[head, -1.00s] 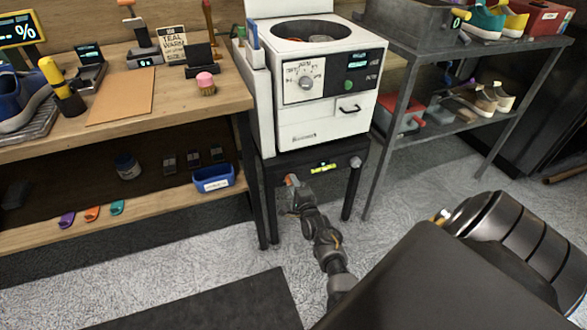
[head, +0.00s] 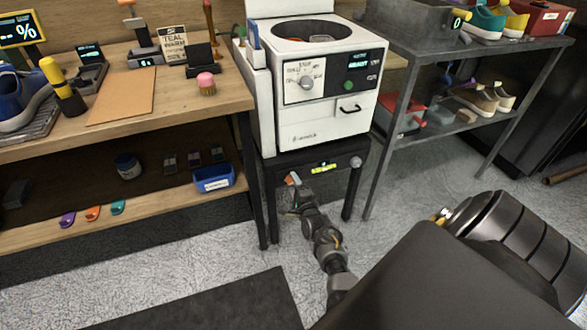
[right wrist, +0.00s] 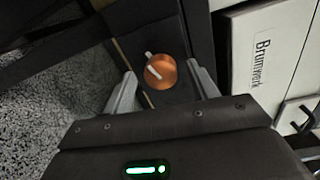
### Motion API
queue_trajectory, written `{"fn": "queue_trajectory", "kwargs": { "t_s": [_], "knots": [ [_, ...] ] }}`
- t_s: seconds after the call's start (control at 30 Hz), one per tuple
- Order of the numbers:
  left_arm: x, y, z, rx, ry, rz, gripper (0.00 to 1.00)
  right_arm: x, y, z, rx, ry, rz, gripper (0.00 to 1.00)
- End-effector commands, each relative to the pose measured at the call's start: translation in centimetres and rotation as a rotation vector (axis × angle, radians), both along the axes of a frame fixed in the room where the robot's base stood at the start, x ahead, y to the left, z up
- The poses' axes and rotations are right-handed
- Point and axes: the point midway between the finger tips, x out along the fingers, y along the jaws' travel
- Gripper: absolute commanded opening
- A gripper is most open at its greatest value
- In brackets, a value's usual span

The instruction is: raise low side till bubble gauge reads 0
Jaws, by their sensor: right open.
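The bubble gauge (head: 323,168) is a small yellow-green strip on the front of the dark stand (head: 285,162) under the white machine; its bubble is too small to read. An orange knob (head: 293,179) at the stand's left front is partly hidden by my right gripper (head: 297,190). In the right wrist view, the orange knob (right wrist: 160,71) with a white pointer mark sits between the two open fingers of my right gripper (right wrist: 161,72), with gaps showing on both sides. A grey knob (head: 356,162) is at the stand's right front. My left gripper is not in view.
The white machine (head: 318,100) stands on the stand, close above my right gripper. A wooden bench (head: 215,110) is at the left and a grey metal shelf (head: 410,50) at the right. A dark mat (head: 220,305) lies on the floor in front.

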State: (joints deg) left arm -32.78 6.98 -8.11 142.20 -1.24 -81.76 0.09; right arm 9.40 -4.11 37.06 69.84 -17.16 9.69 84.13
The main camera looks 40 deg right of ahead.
Motion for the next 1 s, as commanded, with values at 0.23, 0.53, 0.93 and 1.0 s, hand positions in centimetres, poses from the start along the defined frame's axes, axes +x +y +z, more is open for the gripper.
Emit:
{"fn": "queue_trajectory", "kwargs": {
  "t_s": [0.23,0.53,0.93,1.0],
  "knots": [
    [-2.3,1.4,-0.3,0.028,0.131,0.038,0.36,-2.4,0.8,0.2,0.001,0.003,0.0,0.59],
    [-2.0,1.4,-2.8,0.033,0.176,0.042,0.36,-8.0,2.8,0.4,0.001,0.002,0.0,0.59],
    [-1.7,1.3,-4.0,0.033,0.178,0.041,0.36,-10.2,3.6,0.4,0.0,0.001,0.001,0.59],
    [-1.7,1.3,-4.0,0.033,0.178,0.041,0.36,-10.2,3.6,0.4,0.0,0.001,0.001,0.59]
  ]
}}
